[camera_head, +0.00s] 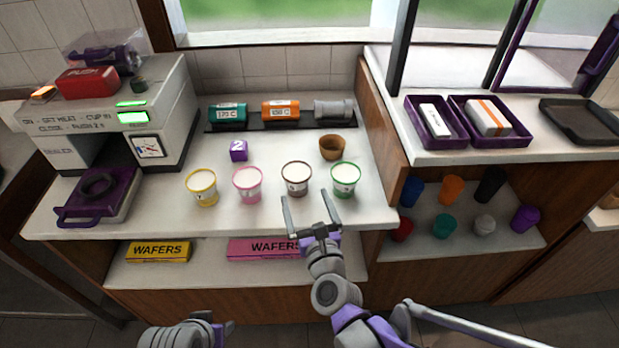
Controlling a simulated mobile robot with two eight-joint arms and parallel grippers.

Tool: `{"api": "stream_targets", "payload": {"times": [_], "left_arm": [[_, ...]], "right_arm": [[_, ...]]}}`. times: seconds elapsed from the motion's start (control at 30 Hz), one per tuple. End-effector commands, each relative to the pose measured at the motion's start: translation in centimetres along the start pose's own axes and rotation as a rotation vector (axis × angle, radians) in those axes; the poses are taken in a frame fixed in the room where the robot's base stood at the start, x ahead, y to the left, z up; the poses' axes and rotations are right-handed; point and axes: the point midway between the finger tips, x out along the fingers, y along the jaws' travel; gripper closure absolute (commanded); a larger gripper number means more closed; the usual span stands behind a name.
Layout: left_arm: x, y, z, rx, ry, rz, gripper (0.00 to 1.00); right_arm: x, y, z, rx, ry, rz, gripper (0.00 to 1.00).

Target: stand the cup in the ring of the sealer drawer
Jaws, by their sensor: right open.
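Four filled cups stand upright in a row on the counter: a yellow-rimmed cup (202,189), a pink-rimmed cup (248,185), a brown-rimmed cup (296,180) and a green-rimmed cup (344,181). The sealer (172,100) stands at the left. Its purple drawer (85,215) is pulled out, with a dark ring (97,186) that looks empty. My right gripper (304,194) is open and empty, its fingertips either side of the brown-rimmed cup's lower part in the picture; I cannot tell if they touch. My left gripper (215,333) shows only partly at the bottom edge.
Canisters (280,110) lie on a dark rack at the back. Purple trays (437,122) stand on the raised right counter. Free counter lies between drawer and yellow-rimmed cup.

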Motion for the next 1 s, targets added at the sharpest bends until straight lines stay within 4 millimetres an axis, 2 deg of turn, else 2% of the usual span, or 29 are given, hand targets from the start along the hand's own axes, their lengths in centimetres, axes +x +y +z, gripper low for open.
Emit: {"api": "stream_targets", "payload": {"times": [0.1, 0.37, 0.63, 0.77, 0.97, 1.0], "left_arm": [[0.1, 0.0, 0.1, 0.0, -0.001, 0.0, 0.5], [0.2, 0.0, 0.1, 0.0, -0.001, 0.0, 0.5], [0.4, 0.0, 0.2, 0.0, -0.001, 0.0, 0.5], [0.4, 0.0, 0.2, 0.0, -0.001, 0.0, 0.5], [0.4, 0.0, 0.2, 0.0, -0.002, 0.0, 0.5], [0.4, 0.0, 0.2, 0.0, -0.002, 0.0, 0.5]], "right_arm": [[2.2, -0.1, 0.0, -0.004, 0.0, -0.002, 0.0], [4.4, 0.0, -0.1, -0.005, 0.001, 0.0, 0.0], [8.3, 0.0, -0.3, -0.008, 0.001, 0.001, 0.0], [9.1, 0.0, -0.3, -0.006, 0.001, 0.001, 0.0], [9.2, 0.0, -0.3, -0.007, 0.001, 0.001, 0.0], [9.1, 0.0, -0.3, -0.007, 0.001, 0.001, 0.05]]}}
